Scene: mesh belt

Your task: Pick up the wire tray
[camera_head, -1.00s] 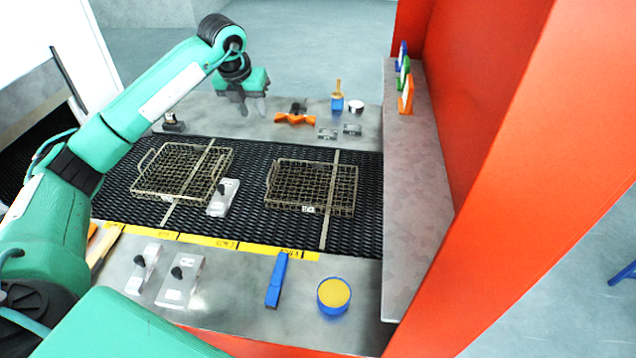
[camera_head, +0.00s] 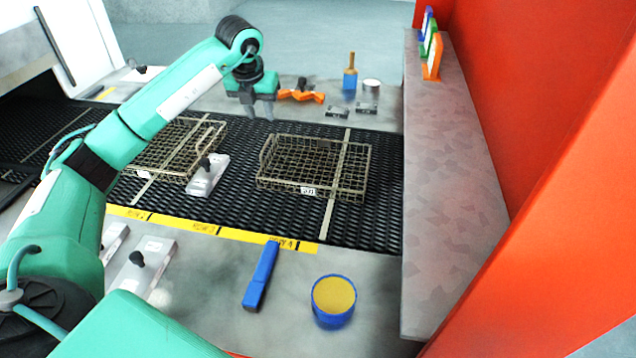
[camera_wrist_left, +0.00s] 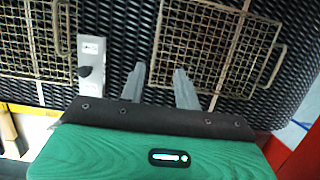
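Two wire trays lie on the black mesh belt. The right wire tray (camera_head: 318,172) has a small white label on its near side; it shows in the left wrist view (camera_wrist_left: 205,45) ahead of the fingers. The left wire tray (camera_head: 165,150) is partly hidden behind my left arm and shows at the left of the wrist view (camera_wrist_left: 35,42). My left gripper (camera_head: 260,114) is open and empty, above the belt's far edge, between the trays and apart from both; its fingers (camera_wrist_left: 158,70) point down. My right gripper is not in view.
A grey block with a black knob (camera_head: 207,176) stands between the trays. Flat strips cross the trays. An orange-red panel (camera_head: 560,110) and grey ledge (camera_head: 450,200) bound the right. A blue tool (camera_head: 261,275) and blue tub (camera_head: 333,300) lie in front, orange pieces (camera_head: 302,96) behind.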

